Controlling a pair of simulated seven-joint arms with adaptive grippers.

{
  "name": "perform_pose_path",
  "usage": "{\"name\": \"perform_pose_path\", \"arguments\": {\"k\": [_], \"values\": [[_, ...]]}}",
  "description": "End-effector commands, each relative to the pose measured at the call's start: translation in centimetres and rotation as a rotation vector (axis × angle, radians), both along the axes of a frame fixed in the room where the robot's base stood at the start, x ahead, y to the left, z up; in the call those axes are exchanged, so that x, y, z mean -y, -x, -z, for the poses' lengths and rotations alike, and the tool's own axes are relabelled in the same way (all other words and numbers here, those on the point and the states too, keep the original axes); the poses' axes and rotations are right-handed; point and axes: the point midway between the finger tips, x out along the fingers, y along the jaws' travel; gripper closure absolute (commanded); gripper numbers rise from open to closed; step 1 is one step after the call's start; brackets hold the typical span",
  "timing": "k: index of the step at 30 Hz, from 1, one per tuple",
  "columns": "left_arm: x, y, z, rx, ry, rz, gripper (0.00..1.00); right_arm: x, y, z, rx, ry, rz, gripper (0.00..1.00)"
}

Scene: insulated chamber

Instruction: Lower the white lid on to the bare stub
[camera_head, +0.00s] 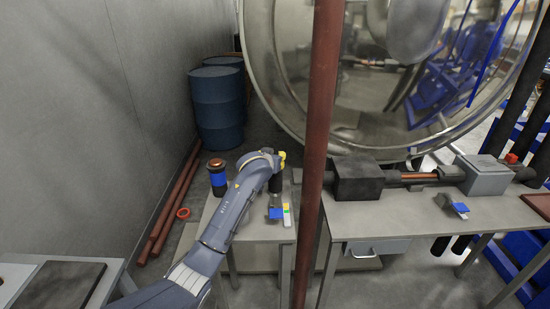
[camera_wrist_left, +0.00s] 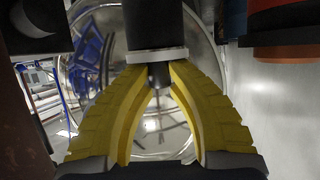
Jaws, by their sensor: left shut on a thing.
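The white lid (camera_wrist_left: 157,56) shows in the left wrist view as a pale, thin plate edge at the tips of my left gripper's yellow fingers (camera_wrist_left: 160,73). A dark knob-like part (camera_wrist_left: 159,78) is between the fingers, and they are shut on the lid by it. A black cylinder, seemingly the stub (camera_wrist_left: 154,22), lines up with the lid's other side; I cannot tell whether they touch. In the head view, my left gripper (camera_head: 281,160) is over the black stub (camera_head: 275,184) on the small table. The lid is hidden there. My right gripper is not in view.
A blue-and-grey item (camera_head: 276,213) and a coloured strip (camera_head: 288,217) lie in front of the stub. A red-brown vertical pipe (camera_head: 322,130) rises close on the right. A dark block (camera_head: 357,180) stands beyond it.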

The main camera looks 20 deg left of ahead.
Motion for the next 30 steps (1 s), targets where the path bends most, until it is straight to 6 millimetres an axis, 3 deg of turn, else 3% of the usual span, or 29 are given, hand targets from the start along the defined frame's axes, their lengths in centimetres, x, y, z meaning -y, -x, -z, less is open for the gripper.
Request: {"name": "perform_pose_path", "arguments": {"k": [18,19,24,26,30], "values": [[-0.01,0.0,0.31,0.0,0.0,0.0,1.0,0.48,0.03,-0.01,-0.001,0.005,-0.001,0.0],[-0.01,0.0,0.31,0.0,0.0,0.0,0.8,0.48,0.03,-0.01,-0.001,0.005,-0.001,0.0],[-0.01,0.0,0.32,0.0,0.0,0.0,0.6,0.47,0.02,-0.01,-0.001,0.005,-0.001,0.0],[-0.01,0.0,0.32,0.0,0.0,0.0,0.55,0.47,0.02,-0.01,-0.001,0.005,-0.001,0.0],[-0.01,0.0,0.32,0.0,0.0,0.0,0.55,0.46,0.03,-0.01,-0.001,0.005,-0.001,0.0]]}}
